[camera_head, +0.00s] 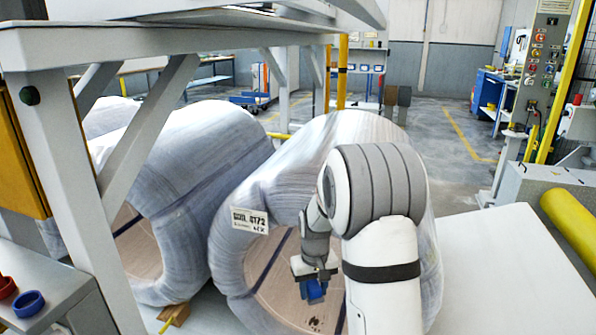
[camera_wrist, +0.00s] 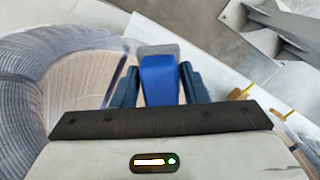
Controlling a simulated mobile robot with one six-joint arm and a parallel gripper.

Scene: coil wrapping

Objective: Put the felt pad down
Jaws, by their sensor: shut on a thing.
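My gripper (camera_head: 315,272) points down in front of the open end of the right wrapped coil (camera_head: 340,135). In the wrist view its two dark blue fingers stand on either side of a blue block with a greyish far face, which I take as the felt pad (camera_wrist: 160,84). The fingers are shut on it. In the head view the pad (camera_head: 314,291) is a small blue patch under the gripper, partly hidden by it. It appears held in the air, apart from the coil's face, though the exact gap is hard to tell.
A second wrapped coil (camera_head: 190,170) lies left. A grey steel frame (camera_head: 180,40) stands over the left side. A label (camera_head: 249,220) is on the right coil. Blue and red rings (camera_head: 28,303) sit on a bench at lower left. A pale flat surface (camera_head: 500,270) at right is clear.

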